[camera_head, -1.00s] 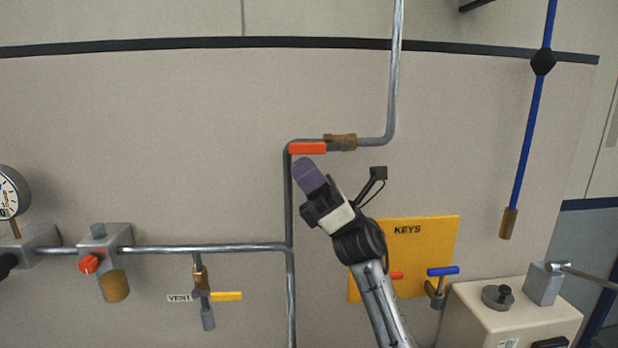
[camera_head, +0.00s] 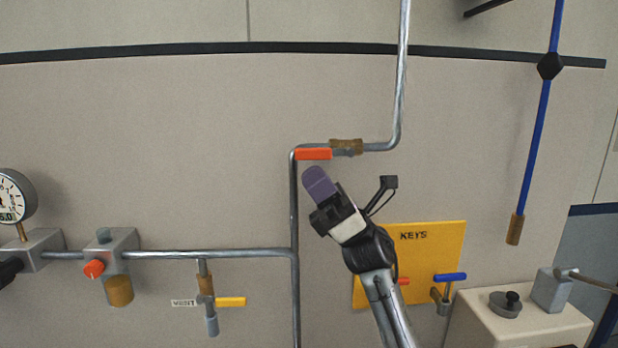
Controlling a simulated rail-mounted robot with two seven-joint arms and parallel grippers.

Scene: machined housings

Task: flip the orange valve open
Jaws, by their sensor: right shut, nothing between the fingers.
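The orange valve handle (camera_head: 314,154) lies level along the pipe, to the left of its brass valve body (camera_head: 346,147), at the middle of the wall. My right gripper (camera_head: 316,174) is shut and empty, with its purple fingertips just below the orange handle. A small gap shows between fingertips and handle in the picture; depth is hard to tell. My left gripper is not in view.
A grey pipe (camera_head: 295,215) runs down left of my right gripper. A yellow KEYS board (camera_head: 433,245) with red and blue handles is behind my right arm. A yellow-handled vent valve (camera_head: 230,302) and a red-knobbed regulator (camera_head: 122,240) are lower left. A beige box (camera_head: 522,325) stands lower right.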

